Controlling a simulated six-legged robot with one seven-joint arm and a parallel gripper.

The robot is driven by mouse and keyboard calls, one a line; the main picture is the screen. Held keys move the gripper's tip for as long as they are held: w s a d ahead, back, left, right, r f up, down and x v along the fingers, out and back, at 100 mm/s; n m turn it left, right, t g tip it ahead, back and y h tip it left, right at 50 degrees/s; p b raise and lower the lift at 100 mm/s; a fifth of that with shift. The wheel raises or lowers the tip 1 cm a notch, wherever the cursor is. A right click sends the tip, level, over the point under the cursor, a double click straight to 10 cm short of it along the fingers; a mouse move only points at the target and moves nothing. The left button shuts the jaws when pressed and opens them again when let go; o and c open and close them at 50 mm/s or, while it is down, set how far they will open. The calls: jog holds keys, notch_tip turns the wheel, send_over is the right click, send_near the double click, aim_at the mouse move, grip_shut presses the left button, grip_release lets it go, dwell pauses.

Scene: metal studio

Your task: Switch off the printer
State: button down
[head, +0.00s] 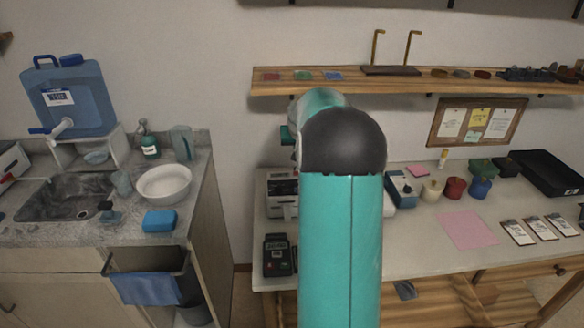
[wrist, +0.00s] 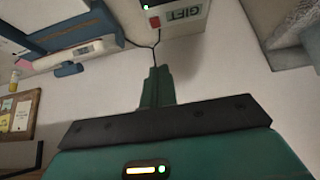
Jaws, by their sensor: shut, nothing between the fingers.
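A white and dark boxy device (head: 283,194), which looks like the printer, stands at the left end of the workbench, partly hidden by my arm. In the wrist view, at the top, a pale box (wrist: 178,16) shows a red switch (wrist: 155,22), a lit green light (wrist: 146,7) and an upside-down "GIFT" label. I cannot tell for sure that it is the same device. My gripper (wrist: 155,74) is shut and empty, apart from the box, with a dark cable beyond its tips. In the head view my arm hides most of the gripper.
A black card terminal (head: 277,255) stands at the workbench's front left. A teal and white device (head: 402,189) and several pots are right of my arm. A wooden shelf (head: 440,84) runs above the bench. A sink counter (head: 190,210) stands at left, across a gap.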

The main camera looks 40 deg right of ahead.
jog(key=x, duration=1)
jog(key=shift+s+d+f, duration=0.1)
jog(key=shift+f, duration=0.1)
jog(key=shift+s+a+f, duration=0.15)
jog(key=shift+f, duration=0.4)
jog(key=shift+s+a+f, duration=0.1)
jog(key=shift+s+f, duration=0.05)
jog(key=shift+f, duration=0.95)
jog(key=shift+f, duration=0.1)
jog(key=shift+s+a+f, duration=0.2)
jog(key=shift+f, duration=0.1)
jog(key=shift+w+d, duration=0.1)
